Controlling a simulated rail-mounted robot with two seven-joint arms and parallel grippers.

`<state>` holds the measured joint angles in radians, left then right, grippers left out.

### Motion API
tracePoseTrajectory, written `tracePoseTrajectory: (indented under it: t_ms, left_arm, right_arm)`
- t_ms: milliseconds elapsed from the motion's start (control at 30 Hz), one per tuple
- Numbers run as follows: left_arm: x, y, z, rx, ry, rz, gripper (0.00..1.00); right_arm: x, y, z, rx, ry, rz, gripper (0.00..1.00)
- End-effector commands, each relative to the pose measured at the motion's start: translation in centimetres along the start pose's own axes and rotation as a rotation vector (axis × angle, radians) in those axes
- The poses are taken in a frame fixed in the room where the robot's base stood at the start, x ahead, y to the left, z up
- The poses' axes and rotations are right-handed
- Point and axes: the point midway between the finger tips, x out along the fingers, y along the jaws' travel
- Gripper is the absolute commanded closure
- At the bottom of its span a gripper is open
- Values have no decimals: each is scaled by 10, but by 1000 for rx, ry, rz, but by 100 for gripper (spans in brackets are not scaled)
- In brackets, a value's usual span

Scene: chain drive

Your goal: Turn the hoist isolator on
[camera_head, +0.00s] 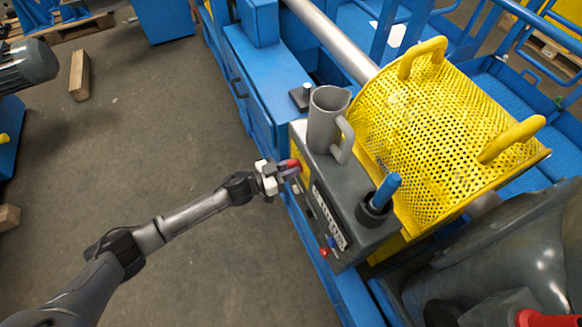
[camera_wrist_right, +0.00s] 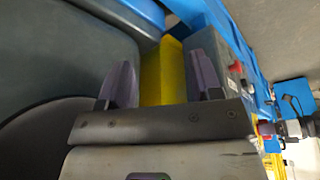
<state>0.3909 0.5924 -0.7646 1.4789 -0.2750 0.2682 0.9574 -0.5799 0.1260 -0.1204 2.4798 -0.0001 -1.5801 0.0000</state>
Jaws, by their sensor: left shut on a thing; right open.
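The hoist isolator has a red handle (camera_head: 294,164) on a yellow plate (camera_head: 304,174) on the side of the grey control box (camera_head: 355,190). My left gripper (camera_head: 280,172) is shut on the red handle, and its fingers cover part of it. The handle's exact angle cannot be told. In the right wrist view my left gripper (camera_wrist_right: 291,128) shows small at the right edge, by a bit of red. My right gripper (camera_wrist_right: 162,82) is open, with nothing between its dark fingers; a yellow surface lies behind the gap.
A grey mug (camera_head: 326,118) and a blue-handled tool in a dark cup (camera_head: 378,198) stand on the box. A yellow perforated guard (camera_head: 430,125) is beside it. Small red and blue controls (camera_head: 328,246) sit lower on the box face.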

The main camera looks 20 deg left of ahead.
Motion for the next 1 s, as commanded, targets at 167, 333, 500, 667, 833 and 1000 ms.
tracePoseTrajectory:
  t_ms: [167, 333, 500, 667, 833, 1000]
  left_arm:
    - [0, 0, 0, 15, 0, 0, 100]
    - [0, 0, -2, 81, 0, -1, 100]
    - [0, 0, -2, 210, -1, -1, 100]
    - [0, 0, -1, 361, -1, -1, 100]
    - [0, 1, -1, 524, 0, 0, 100]
    - [0, 0, 0, 686, -1, -1, 100]
  right_arm:
    - [-1, 0, 0, 0, 0, 0, 41]
    - [-6, 0, -2, 1, 0, 0, 41]
    - [-13, 0, -4, 4, 1, -3, 41]
    - [-19, -1, -6, 7, 1, -5, 41]
    - [-23, -2, -8, 10, 2, -7, 41]
    - [-26, -2, -9, 9, 2, -7, 41]
